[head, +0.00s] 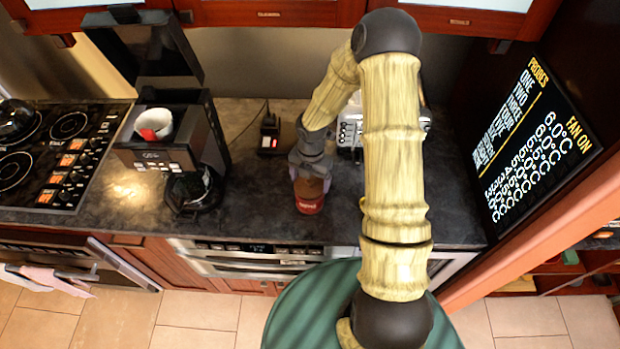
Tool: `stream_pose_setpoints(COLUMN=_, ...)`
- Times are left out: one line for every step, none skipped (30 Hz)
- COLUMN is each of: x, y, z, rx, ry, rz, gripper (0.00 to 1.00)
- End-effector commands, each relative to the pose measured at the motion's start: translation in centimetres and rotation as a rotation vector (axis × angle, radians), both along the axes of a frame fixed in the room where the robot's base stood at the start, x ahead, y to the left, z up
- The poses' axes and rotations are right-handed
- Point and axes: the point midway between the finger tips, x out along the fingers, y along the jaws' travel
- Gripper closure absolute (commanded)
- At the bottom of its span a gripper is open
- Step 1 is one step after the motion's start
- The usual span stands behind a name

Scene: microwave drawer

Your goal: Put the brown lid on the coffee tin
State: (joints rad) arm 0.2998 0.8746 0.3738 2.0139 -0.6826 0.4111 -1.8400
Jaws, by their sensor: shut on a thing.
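The coffee tin (309,204) is red and stands upright on the dark counter, near its front edge. My gripper (311,184) reaches down from above, directly over the tin. It is shut on the brown lid (311,188), which shows between the fingers at the tin's top. I cannot tell whether the lid touches the tin's rim or is held just above it. The far side of the tin is hidden by the gripper.
A black coffee machine (165,135) with a glass carafe (192,189) stands left of the tin. A small black device (269,132) and a silver toaster (350,130) are behind. The stove (58,150) is far left. The counter right of my arm (453,205) is clear.

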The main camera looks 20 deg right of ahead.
Motion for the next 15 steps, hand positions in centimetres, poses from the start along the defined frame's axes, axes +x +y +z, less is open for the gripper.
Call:
stream_pose_setpoints(x=0.01, y=-0.01, z=0.01, rx=0.0, ry=0.0, rz=0.0, gripper=0.45)
stream_pose_setpoints(x=0.01, y=-0.01, z=0.0, rx=0.0, ry=0.0, rz=0.0, gripper=0.45)
stream_pose_setpoints(x=0.01, y=-0.01, z=-0.03, rx=0.0, ry=0.0, rz=0.0, gripper=0.45)
stream_pose_setpoints(x=0.01, y=0.0, z=-0.06, rx=0.0, ry=0.0, rz=0.0, gripper=0.45)
stream_pose_setpoints(x=0.0, y=0.0, z=-0.1, rx=0.0, ry=0.0, rz=0.0, gripper=0.45)
stream_pose_setpoints(x=0.0, y=0.0, z=-0.16, rx=0.0, ry=0.0, rz=0.0, gripper=0.45)
stream_pose_setpoints(x=0.0, y=0.0, z=-0.22, rx=0.0, ry=0.0, rz=0.001, gripper=0.45)
stream_pose_setpoints(x=0.01, y=0.0, z=-0.27, rx=0.0, ry=0.0, rz=0.001, gripper=0.45)
stream_pose_setpoints(x=0.0, y=0.0, z=-0.33, rx=0.0, ry=0.0, rz=0.001, gripper=0.45)
stream_pose_setpoints(x=0.02, y=0.0, z=-0.37, rx=0.0, ry=0.0, rz=0.001, gripper=0.45)
stream_pose_setpoints(x=0.01, y=0.0, z=-0.41, rx=0.0, ry=0.0, rz=0.0, gripper=0.45)
stream_pose_setpoints(x=0.02, y=0.0, z=-0.45, rx=0.0, ry=0.0, rz=0.0, gripper=0.45)
stream_pose_setpoints(x=0.02, y=0.0, z=-0.46, rx=0.0, ry=0.0, rz=0.0, gripper=0.45)
stream_pose_setpoints(x=0.02, y=0.0, z=-0.47, rx=0.0, ry=0.0, rz=0.0, gripper=0.45)
stream_pose_setpoints(x=0.03, y=-0.01, z=-0.48, rx=0.0, ry=0.0, rz=0.0, gripper=0.45)
